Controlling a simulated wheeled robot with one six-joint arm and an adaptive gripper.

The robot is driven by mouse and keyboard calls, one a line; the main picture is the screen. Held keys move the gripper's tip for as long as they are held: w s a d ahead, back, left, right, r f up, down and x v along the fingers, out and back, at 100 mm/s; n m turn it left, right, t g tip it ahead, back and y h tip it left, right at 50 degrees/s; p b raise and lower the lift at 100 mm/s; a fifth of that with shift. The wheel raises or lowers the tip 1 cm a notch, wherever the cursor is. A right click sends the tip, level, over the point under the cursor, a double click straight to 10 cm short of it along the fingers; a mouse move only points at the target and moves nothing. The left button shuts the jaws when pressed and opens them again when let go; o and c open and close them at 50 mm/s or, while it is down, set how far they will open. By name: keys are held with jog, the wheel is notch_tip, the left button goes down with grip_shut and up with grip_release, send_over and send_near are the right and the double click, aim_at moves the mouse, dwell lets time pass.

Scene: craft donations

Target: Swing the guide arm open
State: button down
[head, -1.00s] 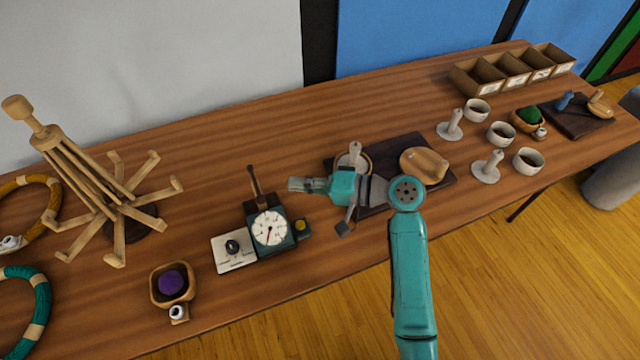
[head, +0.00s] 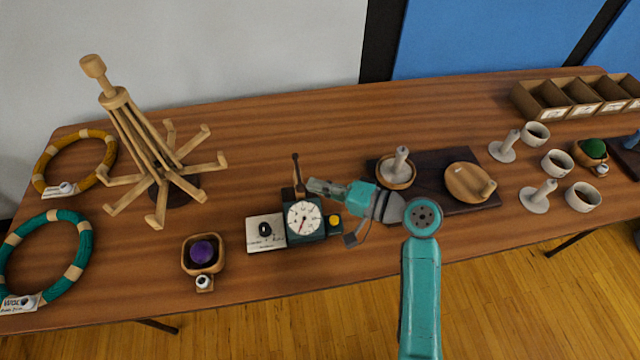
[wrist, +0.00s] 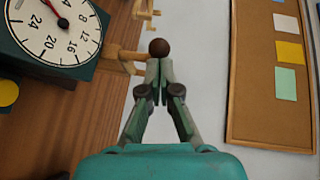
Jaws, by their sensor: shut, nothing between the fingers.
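The teal winder (head: 305,222) with a round white dial stands on the table; its dial also shows at the upper left of the wrist view (wrist: 58,25). A thin brown guide arm (head: 298,175) with a dark tip rises at its back. My gripper (head: 312,186) is shut and empty, just right of the guide arm in the head view. In the wrist view my gripper's fingertips (wrist: 159,64) lie just below a dark brown round knob (wrist: 159,47) and appear close to or touching it. Contact cannot be told for sure.
A wooden skein swift (head: 150,150) spreads its pegs to the left. A bowl with a purple ball (head: 202,252) stands in front. A dark board (head: 430,170) with wooden dishes lies to the right. Bare table lies behind the winder.

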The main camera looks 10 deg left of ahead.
aim_at(302, 190)
jog(key=shift+s+a+m+t+h, duration=0.45)
jog(key=shift+a+m+t, duration=0.2)
jog(key=shift+t, duration=0.25)
jog(key=shift+s+a+m+t+h, duration=0.45)
jog(key=shift+a+m+t, duration=0.2)
jog(key=shift+t, duration=0.25)
jog(key=shift+s+a, duration=0.2)
jog(key=shift+a, duration=1.1)
jog(key=shift+s+a+m+t+h, duration=0.1)
jog(key=shift+a+m+t+h, duration=0.4)
jog(key=shift+a+m+t, duration=0.15)
jog(key=shift+a+t, duration=0.25)
jog(key=shift+a, duration=0.5)
jog(key=r+x, duration=0.1)
jog(key=x, duration=0.8)
jog(key=shift+s+a, duration=0.25)
jog(key=shift+a, duration=0.15)
